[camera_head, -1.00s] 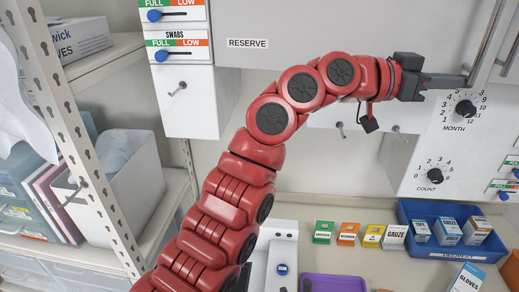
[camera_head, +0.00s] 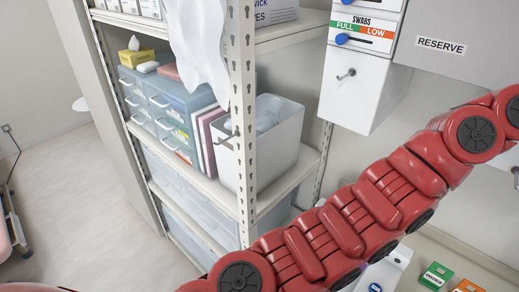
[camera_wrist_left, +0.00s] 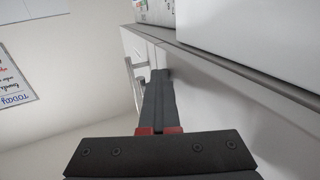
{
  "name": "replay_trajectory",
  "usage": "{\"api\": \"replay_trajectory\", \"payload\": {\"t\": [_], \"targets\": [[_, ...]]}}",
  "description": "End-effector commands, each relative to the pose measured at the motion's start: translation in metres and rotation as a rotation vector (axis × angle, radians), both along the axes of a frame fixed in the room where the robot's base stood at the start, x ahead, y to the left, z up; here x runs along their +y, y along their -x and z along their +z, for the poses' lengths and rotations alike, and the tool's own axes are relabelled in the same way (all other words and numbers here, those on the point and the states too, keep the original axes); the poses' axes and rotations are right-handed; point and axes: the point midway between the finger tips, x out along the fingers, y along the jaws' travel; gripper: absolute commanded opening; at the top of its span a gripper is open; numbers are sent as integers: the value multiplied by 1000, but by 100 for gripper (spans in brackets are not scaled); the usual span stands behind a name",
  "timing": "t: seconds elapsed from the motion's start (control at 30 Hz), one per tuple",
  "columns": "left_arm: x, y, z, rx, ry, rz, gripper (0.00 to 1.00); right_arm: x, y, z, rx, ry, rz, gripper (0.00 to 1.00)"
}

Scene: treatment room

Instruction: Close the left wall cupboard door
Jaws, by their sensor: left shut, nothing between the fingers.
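The grey cupboard door (camera_head: 455,50) with the RESERVE label is at the upper right of the head view, cut off by the frame. Its handle and far edge are out of that view. My left arm crosses the lower right of the head view, its gripper beyond the right edge. In the wrist view the left gripper (camera_wrist_left: 158,76) is shut and empty. Its fingers lie close along a pale cupboard front (camera_wrist_left: 190,82), beside metal bar handles (camera_wrist_left: 134,80). I cannot tell whether they touch. A thin seam shows between the panels. My right gripper is not in view.
A white shelf rack (camera_head: 240,150) holds blue drawers (camera_head: 175,105) and a white bin (camera_head: 275,140) on the left. A white SWABS dispenser (camera_head: 350,100) hangs beside the cupboard. Small boxes (camera_head: 436,276) stand on the counter below.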

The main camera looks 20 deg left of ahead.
Motion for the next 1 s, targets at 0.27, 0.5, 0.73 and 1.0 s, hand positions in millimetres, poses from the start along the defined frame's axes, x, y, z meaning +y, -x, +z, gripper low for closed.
{"api": "replay_trajectory", "payload": {"t": [0.27, 0.5, 0.73, 1.0], "targets": [[34, -4, -9, -4, 3, 6, 0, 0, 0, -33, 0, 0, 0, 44], [93, -6, -2, -5, 3, 5, 0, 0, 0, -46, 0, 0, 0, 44], [146, -9, 1, -1, 3, 4, 0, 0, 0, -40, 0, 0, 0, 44], [173, -9, 0, 1, 0, 0, 0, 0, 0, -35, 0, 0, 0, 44]]}}
